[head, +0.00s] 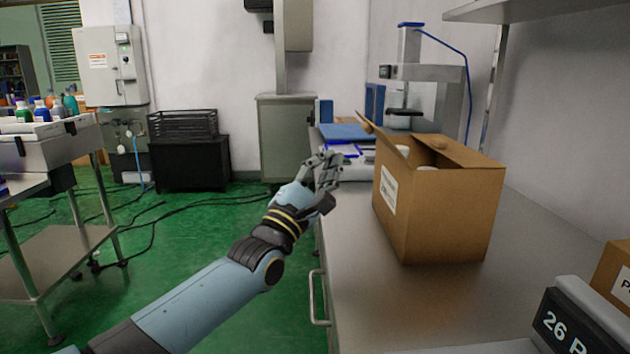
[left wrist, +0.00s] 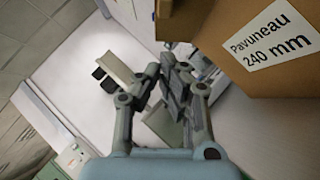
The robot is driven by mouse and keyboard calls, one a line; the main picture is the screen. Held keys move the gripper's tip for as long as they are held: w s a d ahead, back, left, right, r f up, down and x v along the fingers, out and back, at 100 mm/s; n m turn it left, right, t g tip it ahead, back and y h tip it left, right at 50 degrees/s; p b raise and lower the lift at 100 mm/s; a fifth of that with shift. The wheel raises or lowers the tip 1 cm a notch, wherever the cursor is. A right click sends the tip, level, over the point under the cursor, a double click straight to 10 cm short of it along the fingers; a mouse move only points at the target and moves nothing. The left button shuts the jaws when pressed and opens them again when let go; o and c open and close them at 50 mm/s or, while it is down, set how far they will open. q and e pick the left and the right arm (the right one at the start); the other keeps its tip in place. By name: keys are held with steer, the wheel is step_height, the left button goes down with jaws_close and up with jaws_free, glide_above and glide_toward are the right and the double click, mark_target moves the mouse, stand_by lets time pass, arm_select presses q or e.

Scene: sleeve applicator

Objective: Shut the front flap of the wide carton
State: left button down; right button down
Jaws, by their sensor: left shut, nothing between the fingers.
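The brown carton (head: 450,215) stands on the metal bench with its top open. One flap (head: 384,139) rises slanted from its left side. White round tops (head: 427,168) show inside. A white label is on its left face; in the left wrist view the carton (left wrist: 215,35) fills the upper right, its label reading "Pavuneau 240 mm". My left gripper (head: 328,166) is shut and empty, left of the carton and apart from it, near the bench's left edge. Its fingers (left wrist: 165,78) also show in the left wrist view. My right gripper is out of view.
The bench (head: 365,300) is clear in front of the carton. A press-like machine (head: 410,80) with a blue hose stands behind it. A dark display (head: 560,325) and another carton (head: 612,275) are at the right. A trolley with bottles (head: 45,150) stands far left.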

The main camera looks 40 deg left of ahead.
arm_select(q)
steer(key=shift+w+d+r+p, duration=0.15)
steer(key=shift+w+d+r, duration=0.45)
steer(key=shift+w+r, duration=0.25)
steer(key=shift+w+d+r+p, duration=0.15)
steer(key=shift+w+d+r, duration=0.45)
steer(key=shift+w+r, duration=0.25)
